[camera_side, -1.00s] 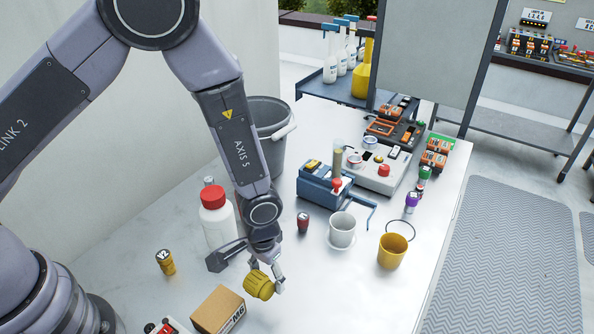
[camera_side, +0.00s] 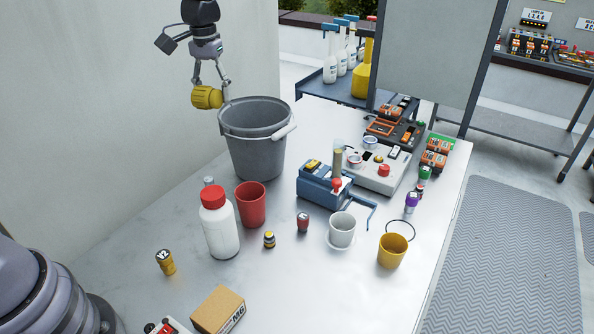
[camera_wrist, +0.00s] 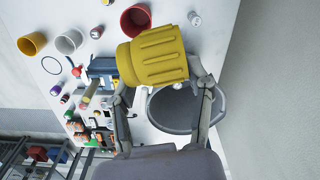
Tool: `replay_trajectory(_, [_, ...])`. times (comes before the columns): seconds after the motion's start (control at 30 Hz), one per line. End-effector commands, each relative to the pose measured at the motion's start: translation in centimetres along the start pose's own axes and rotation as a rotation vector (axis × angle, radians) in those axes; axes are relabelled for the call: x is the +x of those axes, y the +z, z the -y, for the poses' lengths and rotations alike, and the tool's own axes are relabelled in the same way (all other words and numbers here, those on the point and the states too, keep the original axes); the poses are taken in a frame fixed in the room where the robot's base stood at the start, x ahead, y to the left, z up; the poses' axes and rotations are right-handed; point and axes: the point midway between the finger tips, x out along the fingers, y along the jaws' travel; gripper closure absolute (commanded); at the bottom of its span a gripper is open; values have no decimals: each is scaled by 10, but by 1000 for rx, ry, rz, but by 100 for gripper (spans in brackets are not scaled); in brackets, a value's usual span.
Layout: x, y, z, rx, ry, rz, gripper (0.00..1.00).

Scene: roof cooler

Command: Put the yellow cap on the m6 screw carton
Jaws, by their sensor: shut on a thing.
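The yellow ribbed cap (camera_side: 207,97) is held in my gripper (camera_side: 212,86), high up at the back left, beside and a little above the rim of the grey bucket. The cap also shows large in the wrist view (camera_wrist: 155,56), between the two fingers (camera_wrist: 162,80). My gripper is shut on it, and the cap looks tilted on its side. The M6 screw carton (camera_side: 217,310), a brown cardboard box marked M6, sits on the table at the front left, far from my gripper. Its top is bare.
A grey bucket (camera_side: 255,140) stands under and right of the cap. A white bottle with red lid (camera_side: 219,232), a red cup (camera_side: 251,204) and a small yellow X2 piece (camera_side: 165,263) stand between bucket and carton. A blue device (camera_side: 325,186) and cups are to the right.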

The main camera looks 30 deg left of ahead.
Motion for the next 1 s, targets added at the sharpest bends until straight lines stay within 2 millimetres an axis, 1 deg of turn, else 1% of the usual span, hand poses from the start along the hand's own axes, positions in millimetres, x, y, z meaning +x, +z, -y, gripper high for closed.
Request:
replay_trajectory(0.03, [-7,-3,8,-12,1,-3,81])
replay_trajectory(0.1, [-11,-3,12,-15,0,1,81])
replay_trajectory(0.17, [-7,-1,8,-6,-1,4,81])
replay_trajectory(0.23, [5,4,-4,19,-2,6,81])
replay_trajectory(0.37, [42,22,-41,94,-3,9,81])
replay_trajectory(0.4, [54,30,-52,119,-3,9,81])
replay_trajectory(0.5, [82,51,-78,180,-3,8,81])
replay_trajectory(0.6, [104,70,-96,227,-3,6,81])
replay_trajectory(0.73, [122,86,-109,265,-1,3,81])
replay_trajectory(0.87, [141,92,-112,276,-2,5,81])
replay_trajectory(0.97, [166,92,-112,275,-3,7,81])
replay_trajectory(1.0, [177,92,-111,275,-4,8,81])
